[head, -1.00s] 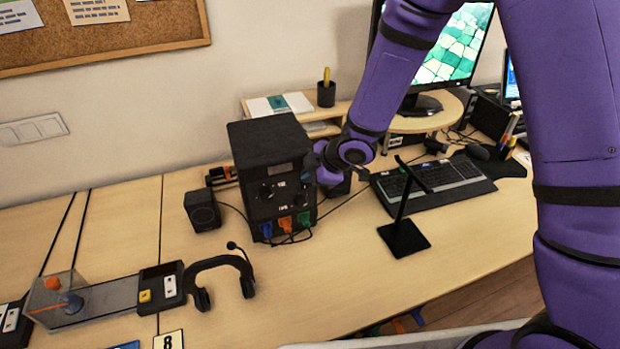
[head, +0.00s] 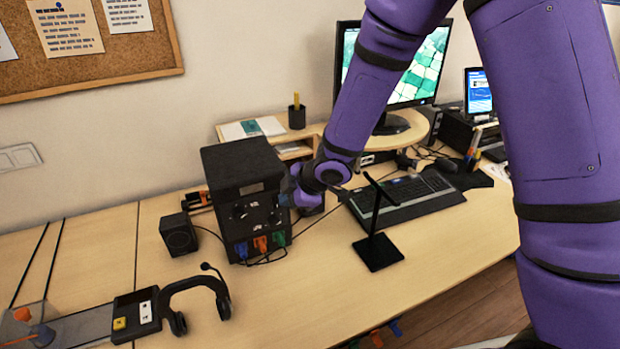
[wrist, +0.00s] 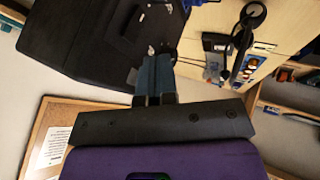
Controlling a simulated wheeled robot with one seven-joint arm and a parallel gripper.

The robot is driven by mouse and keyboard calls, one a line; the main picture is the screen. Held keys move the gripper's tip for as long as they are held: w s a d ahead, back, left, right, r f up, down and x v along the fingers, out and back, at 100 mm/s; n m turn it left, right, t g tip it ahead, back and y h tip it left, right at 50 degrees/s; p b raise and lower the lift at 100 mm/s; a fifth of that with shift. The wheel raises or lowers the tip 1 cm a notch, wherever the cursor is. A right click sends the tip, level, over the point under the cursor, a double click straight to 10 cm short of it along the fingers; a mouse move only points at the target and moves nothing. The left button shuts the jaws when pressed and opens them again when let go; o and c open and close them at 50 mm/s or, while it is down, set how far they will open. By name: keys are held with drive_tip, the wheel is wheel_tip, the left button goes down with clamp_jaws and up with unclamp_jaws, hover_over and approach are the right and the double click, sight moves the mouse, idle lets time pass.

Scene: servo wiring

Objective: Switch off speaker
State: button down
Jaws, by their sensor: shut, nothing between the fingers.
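A large black box (head: 240,168) stands on the desk, with dials on its front and blue, orange and green plugs low down. A small black speaker (head: 179,235) stands to its left. My gripper (head: 287,190) is at the right front edge of the box, near the dials. In the wrist view the shut, empty fingers (wrist: 155,72) point toward the dark box (wrist: 90,40). Whether they touch it I cannot tell. No speaker switch can be made out.
A headset (head: 200,295) lies front left, beside a panel with a yellow button (head: 119,323). A black stand (head: 378,252) and a keyboard (head: 410,200) are to the right. The front middle of the desk (head: 300,300) is clear.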

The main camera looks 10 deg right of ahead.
drive_tip(key=w+r+v, duration=0.1)
drive_tip(key=v, duration=0.7)
drive_tip(key=shift+w+r, duration=0.15)
drive_tip(key=shift+r, duration=0.1)
